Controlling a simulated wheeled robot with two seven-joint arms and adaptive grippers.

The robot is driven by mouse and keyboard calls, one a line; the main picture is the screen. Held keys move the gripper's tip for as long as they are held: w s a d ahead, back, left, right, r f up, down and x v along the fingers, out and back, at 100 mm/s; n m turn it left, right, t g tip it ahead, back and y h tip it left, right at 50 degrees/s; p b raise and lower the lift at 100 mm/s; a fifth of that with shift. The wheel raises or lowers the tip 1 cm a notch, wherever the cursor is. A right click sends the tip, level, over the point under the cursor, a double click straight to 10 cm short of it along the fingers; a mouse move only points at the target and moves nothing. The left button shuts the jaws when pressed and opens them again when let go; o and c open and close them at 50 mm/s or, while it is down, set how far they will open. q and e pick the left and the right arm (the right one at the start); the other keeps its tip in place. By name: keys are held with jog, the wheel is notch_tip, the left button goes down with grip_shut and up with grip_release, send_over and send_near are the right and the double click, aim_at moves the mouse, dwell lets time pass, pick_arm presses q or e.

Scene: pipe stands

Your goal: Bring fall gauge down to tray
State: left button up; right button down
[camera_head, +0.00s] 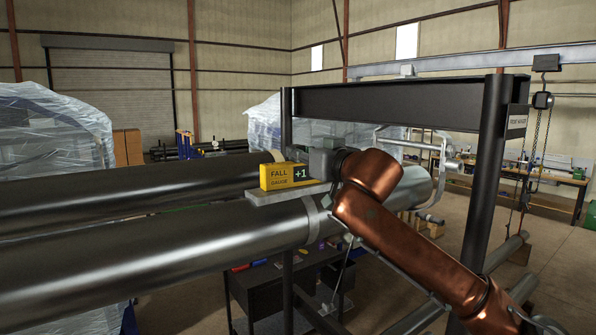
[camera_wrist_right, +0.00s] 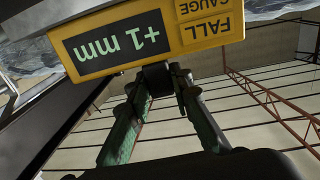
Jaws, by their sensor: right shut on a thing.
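The fall gauge (camera_head: 278,178) is a yellow box with a dark "+1" display. It is at a grey flat ledge (camera_head: 268,197) on top of the near steel pipe; I cannot tell whether it touches. My right gripper (camera_head: 322,160) is at its right end, partly hidden by my copper-coloured arm. In the right wrist view the gauge (camera_wrist_right: 150,38) shows upside down, reading "+1 mm", and the gripper's fingers (camera_wrist_right: 160,78) close on a dark piece at its edge. No tray can be clearly made out. My left gripper is out of view.
Two large pipes (camera_head: 130,265) cross under a dark gantry frame (camera_head: 395,105) with an upright post (camera_head: 487,165) at right. A low dark bench (camera_head: 262,285) with small coloured items stands beneath the pipes. A chain hoist (camera_head: 542,102) hangs at right.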

jog(key=shift+r, duration=0.2)
jog(key=shift+r+p, duration=0.85)
jog(key=shift+p, duration=0.1)
jog(key=r+b+v, duration=0.1)
jog(key=b+v, duration=0.3)
jog(key=v, duration=0.6)
jog(key=shift+r, duration=0.2)
